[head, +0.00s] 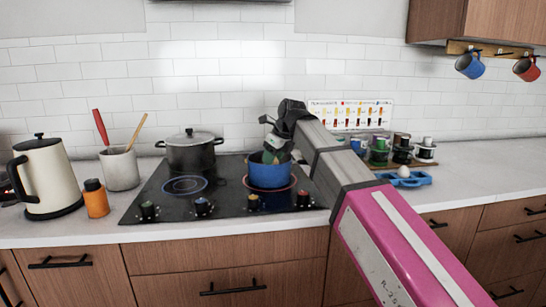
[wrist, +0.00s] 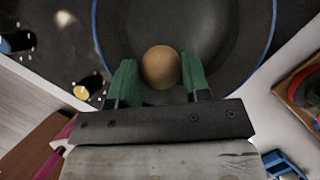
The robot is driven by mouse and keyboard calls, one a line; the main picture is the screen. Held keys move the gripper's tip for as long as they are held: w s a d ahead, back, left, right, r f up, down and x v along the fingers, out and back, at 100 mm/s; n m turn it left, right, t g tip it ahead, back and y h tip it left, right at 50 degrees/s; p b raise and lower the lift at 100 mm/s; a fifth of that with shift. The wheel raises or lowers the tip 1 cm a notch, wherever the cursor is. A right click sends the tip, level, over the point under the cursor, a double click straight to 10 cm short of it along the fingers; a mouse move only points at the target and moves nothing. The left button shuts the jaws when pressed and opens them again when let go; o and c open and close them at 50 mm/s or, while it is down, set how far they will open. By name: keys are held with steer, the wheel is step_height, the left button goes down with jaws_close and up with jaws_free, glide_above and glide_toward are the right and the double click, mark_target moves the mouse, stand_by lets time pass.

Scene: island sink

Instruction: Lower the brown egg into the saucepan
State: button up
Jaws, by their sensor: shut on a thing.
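The brown egg (wrist: 161,66) is between the green fingertips of my gripper (wrist: 160,80) in the wrist view. My gripper is shut on it, one finger on each side. The blue saucepan (head: 269,174) stands on the right part of the black cooktop in the head view. Its dark inside and blue rim (wrist: 272,30) surround the egg in the wrist view. In the head view my gripper (head: 274,150) points down at the pan's opening, and the egg is not clearly visible there. I cannot tell whether the egg touches the pan's bottom.
A dark lidded pot (head: 190,155) stands at the back left of the cooktop (head: 225,190). A cream kettle (head: 45,175), orange bottle (head: 96,198) and utensil crock (head: 120,170) are left. A blue egg holder (head: 405,180) with a pale egg is right.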

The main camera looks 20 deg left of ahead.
steer(key=shift+f, duration=0.35)
stand_by(0.3)
steer(key=o, duration=0.7)
steer(key=w+v, duration=0.1)
steer(key=v, duration=1)
steer(key=shift+s, duration=0.45)
